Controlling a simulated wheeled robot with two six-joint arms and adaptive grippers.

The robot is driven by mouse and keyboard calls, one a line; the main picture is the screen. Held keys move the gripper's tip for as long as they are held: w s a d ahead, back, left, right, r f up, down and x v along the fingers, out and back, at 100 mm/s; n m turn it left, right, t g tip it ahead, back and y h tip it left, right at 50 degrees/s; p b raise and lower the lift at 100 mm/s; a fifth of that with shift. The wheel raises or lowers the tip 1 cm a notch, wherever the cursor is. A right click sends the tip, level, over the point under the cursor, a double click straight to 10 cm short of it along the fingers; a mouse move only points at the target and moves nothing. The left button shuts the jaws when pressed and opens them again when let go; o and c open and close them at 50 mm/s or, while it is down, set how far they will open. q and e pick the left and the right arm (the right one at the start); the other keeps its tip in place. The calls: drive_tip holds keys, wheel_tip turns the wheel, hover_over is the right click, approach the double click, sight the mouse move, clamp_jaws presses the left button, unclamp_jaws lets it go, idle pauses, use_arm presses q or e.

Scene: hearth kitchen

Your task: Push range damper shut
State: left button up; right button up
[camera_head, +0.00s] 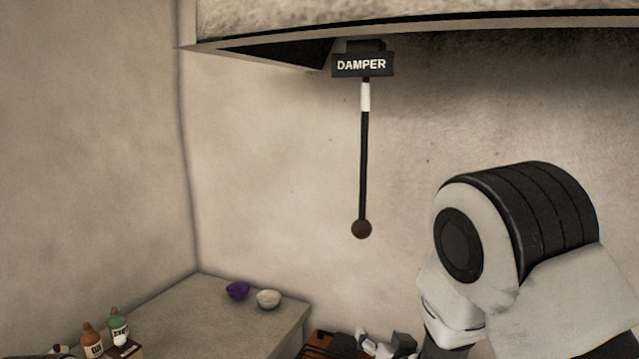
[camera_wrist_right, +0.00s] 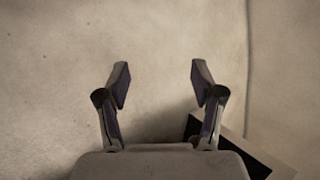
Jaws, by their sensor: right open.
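The range damper is a thin dark rod (camera_head: 364,150) hanging below a black plate marked DAMPER (camera_head: 361,65) under the hood. It has a white band near its top and a round brown knob (camera_head: 362,229) at its lower end. It hangs nearly upright, its lower end very slightly left. My right arm stands to the right of the rod, apart from it in the picture. In the right wrist view my right gripper (camera_wrist_right: 158,83) is open, with nothing between its fingers and plain wall behind. The damper cannot be made out there. My left gripper is out of view.
The hood edge (camera_head: 420,25) crosses the top. A counter (camera_head: 215,310) at lower left carries a purple bowl (camera_head: 237,290), a pale bowl (camera_head: 268,299), and green (camera_head: 118,327) and brown (camera_head: 92,340) bottles. The wall around the rod is clear.

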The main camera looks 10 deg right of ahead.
sight(365, 231)
wheel_tip(365, 231, up, 20)
drive_tip(key=a+t+p, duration=0.3)
drive_tip(key=shift+n, duration=0.3)
drive_tip(key=w+p, duration=0.1)
drive_tip(key=w, duration=0.1)
drive_tip(key=w+p, duration=0.2)
drive_tip(key=w, duration=0.1)
drive_tip(key=w+p, duration=0.1)
drive_tip(key=w, duration=0.2)
drive_tip(key=shift+w+d, duration=0.25)
drive_tip(key=shift+d, duration=0.15)
drive_tip(key=shift+w, duration=0.1)
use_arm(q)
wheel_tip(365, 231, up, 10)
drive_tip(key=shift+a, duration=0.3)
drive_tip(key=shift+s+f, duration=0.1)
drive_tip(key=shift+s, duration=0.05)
